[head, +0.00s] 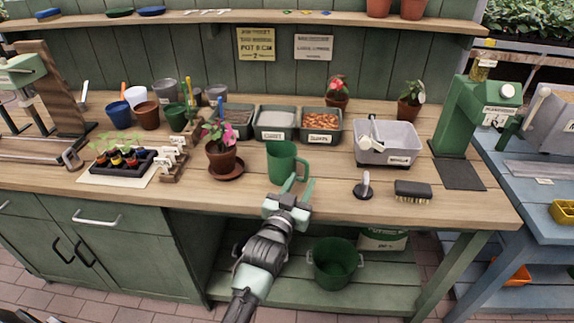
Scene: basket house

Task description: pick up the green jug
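The green jug (281,162) stands upright on the wooden bench top near its front edge, with its handle on the right side. My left gripper (297,184) is just in front of the jug, at the lower right by the handle. Its two light green fingers are apart, with a gap between them, and point toward the jug. Whether a finger touches the handle cannot be told from this view. My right gripper is not in view.
A potted pink flower on a saucer (227,173) stands left of the jug. Trays, including one labelled tray of brown pieces (321,138), lie behind it. A green bucket (333,264) sits on the lower shelf.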

